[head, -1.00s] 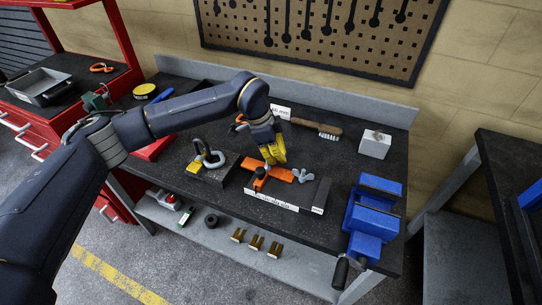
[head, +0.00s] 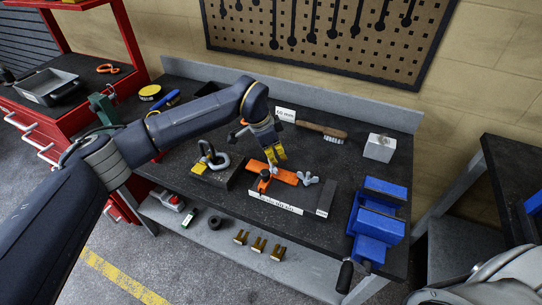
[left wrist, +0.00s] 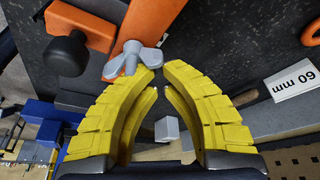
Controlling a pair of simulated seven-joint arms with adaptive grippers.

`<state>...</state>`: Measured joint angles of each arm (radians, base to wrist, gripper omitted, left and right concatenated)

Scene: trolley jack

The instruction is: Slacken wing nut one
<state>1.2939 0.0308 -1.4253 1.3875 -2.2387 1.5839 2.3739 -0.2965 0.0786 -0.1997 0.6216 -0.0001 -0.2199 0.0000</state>
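A grey wing nut (head: 307,178) sits at the right end of an orange bar (head: 285,175) on the black bench. In the left wrist view, the wing nut (left wrist: 134,58) lies just beyond the fingertips, nearest the left finger. A black knob (head: 264,181) stands on an orange block in front of the bar; it also shows in the left wrist view (left wrist: 66,55). My left gripper (head: 276,159) is above the bar, pointing down. Its yellow fingers (left wrist: 159,72) are slightly apart with nothing between them. My right gripper is out of view. No mark shows the wing nut's number.
A grey shackle-like piece (head: 212,155) on a dark block stands left of the bar. A labelled strip (head: 275,205) lies in front. A blue vise (head: 378,215) stands at right. A brush (head: 320,129), a "60 mm" card (left wrist: 294,85) and a pale block (head: 379,147) are behind.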

